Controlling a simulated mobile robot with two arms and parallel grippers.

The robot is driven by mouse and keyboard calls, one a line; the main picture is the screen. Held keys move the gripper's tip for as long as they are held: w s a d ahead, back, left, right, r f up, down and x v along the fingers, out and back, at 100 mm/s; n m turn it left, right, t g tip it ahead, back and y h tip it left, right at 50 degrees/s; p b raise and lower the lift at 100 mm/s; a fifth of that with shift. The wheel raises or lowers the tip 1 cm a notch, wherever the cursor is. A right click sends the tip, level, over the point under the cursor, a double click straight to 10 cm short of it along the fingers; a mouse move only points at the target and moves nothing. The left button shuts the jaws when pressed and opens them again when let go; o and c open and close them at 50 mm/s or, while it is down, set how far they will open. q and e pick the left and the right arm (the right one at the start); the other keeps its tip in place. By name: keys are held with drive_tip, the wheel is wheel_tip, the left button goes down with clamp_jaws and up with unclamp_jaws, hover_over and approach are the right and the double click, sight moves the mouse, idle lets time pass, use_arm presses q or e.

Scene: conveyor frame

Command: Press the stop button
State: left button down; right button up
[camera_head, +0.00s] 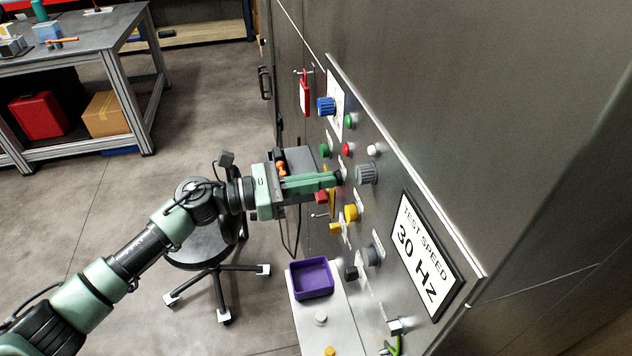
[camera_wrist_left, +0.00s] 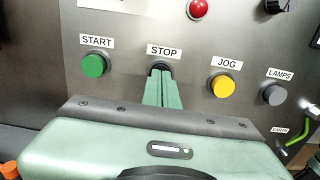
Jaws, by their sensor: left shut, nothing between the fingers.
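The STOP label (camera_wrist_left: 164,51) is on the grey panel in the left wrist view. Below it is the stop button's dark surround (camera_wrist_left: 159,67); the button's face is hidden behind my fingertips. My left gripper (camera_wrist_left: 160,74) is shut and empty, its tips in front of that spot. I cannot tell whether they touch the button. In the head view my left gripper (camera_head: 341,178) reaches in from the left, its tips at the panel face. My right gripper is not in view.
The green START button (camera_wrist_left: 93,66) is left of the fingers, and the yellow JOG button (camera_wrist_left: 222,86) and grey LAMPS button (camera_wrist_left: 274,95) are right. A red lamp (camera_wrist_left: 199,8) sits above. A purple tray (camera_head: 311,279) and stool (camera_head: 205,250) are below the arm.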

use_arm(q)
drive_tip(key=a+b, duration=0.1)
drive_tip(key=a, duration=0.1)
drive_tip(key=s+a+b, duration=0.1)
drive_tip(key=a, duration=0.2)
drive_tip(key=shift+a, duration=0.25)
idle(0.8)
